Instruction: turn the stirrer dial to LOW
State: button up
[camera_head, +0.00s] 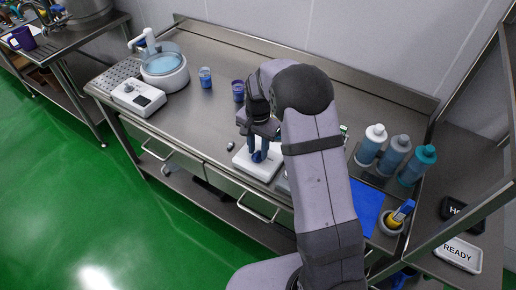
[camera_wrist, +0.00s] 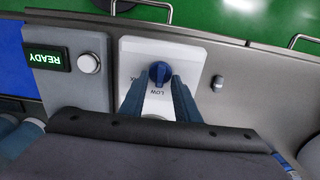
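The stirrer dial is a blue knob (camera_wrist: 160,73) on a white stirrer base (camera_wrist: 134,46) in the wrist view. The word LOW shows upside down just below the knob, and another label, partly covered, lies to its left. I cannot tell exactly where the knob points. My gripper (camera_wrist: 160,78) is open, with one blue finger on each side of the knob; I cannot tell whether they touch it. In the head view my gripper (camera_head: 261,150) points down over the white base (camera_head: 246,164), and the fingers and arm hide part of it.
A grey box with a lit READY display (camera_wrist: 45,57) and round button (camera_wrist: 90,63) stands beside the base. A small grey object (camera_wrist: 217,83) lies on its other side.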

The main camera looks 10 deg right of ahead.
aim_at(258, 152)
jog(key=shift+r, duration=0.1)
jog(key=shift+r+b, duration=1.1)
jog(key=shift+r, duration=2.5)
jog(key=s+f+n, duration=0.2)
jog(key=s+n, duration=0.7)
jog(key=s, duration=1.6)
jog(key=shift+d+f, duration=0.25)
jog(key=shift+d, duration=0.15)
